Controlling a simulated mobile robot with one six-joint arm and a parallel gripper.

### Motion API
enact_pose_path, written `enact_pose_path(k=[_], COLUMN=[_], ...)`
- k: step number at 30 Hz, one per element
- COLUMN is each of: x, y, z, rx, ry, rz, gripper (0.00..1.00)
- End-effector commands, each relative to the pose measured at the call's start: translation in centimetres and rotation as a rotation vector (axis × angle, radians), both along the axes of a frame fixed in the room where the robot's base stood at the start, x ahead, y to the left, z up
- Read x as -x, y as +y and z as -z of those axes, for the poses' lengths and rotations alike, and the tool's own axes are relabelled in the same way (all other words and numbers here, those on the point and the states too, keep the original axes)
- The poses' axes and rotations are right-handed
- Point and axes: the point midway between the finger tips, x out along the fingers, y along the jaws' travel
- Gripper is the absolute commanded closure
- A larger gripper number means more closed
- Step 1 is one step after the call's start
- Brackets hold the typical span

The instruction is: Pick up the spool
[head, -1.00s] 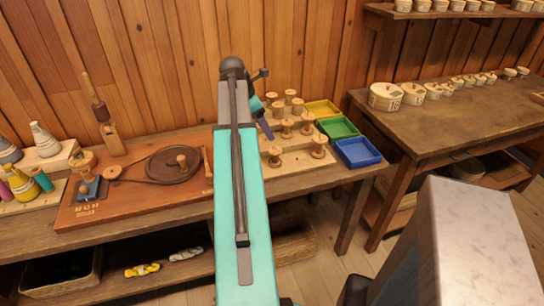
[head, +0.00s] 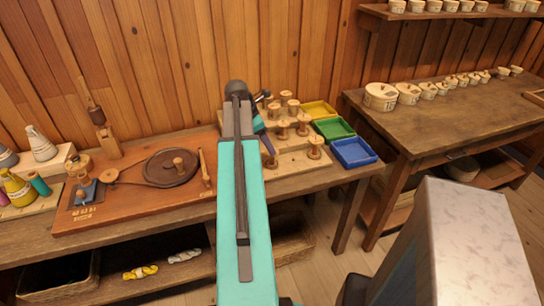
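Several turned wooden spools stand upright on a stepped pale wooden rack (head: 292,163) on the bench, just right of my arm. A front spool (head: 315,147) stands on the lower step. Another spool (head: 282,130) and one beside it (head: 303,124) stand on the step behind, with more at the back. My gripper (head: 270,157) points down at the rack's left front, close to the spools there. My arm covers the rack's left part, and the fingers are too small and hidden to read.
Yellow (head: 317,110), green (head: 333,129) and blue (head: 353,152) trays stand right of the rack. A winding board with a dark wheel (head: 172,167) lies left of my arm. Round boxes (head: 380,97) line the right table. Thread cones (head: 41,143) stand far left.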

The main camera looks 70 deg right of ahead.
Motion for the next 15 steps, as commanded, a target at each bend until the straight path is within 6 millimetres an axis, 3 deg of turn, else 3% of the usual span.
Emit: enact_pose_path(k=[6,15], x=[0.31,0.26], y=[-0.28,-0.29], z=[1.11,1.15], rx=[0.000,0.000], ry=[0.000,0.000], rz=[0.000,-0.001], gripper=[0.35,0.35])
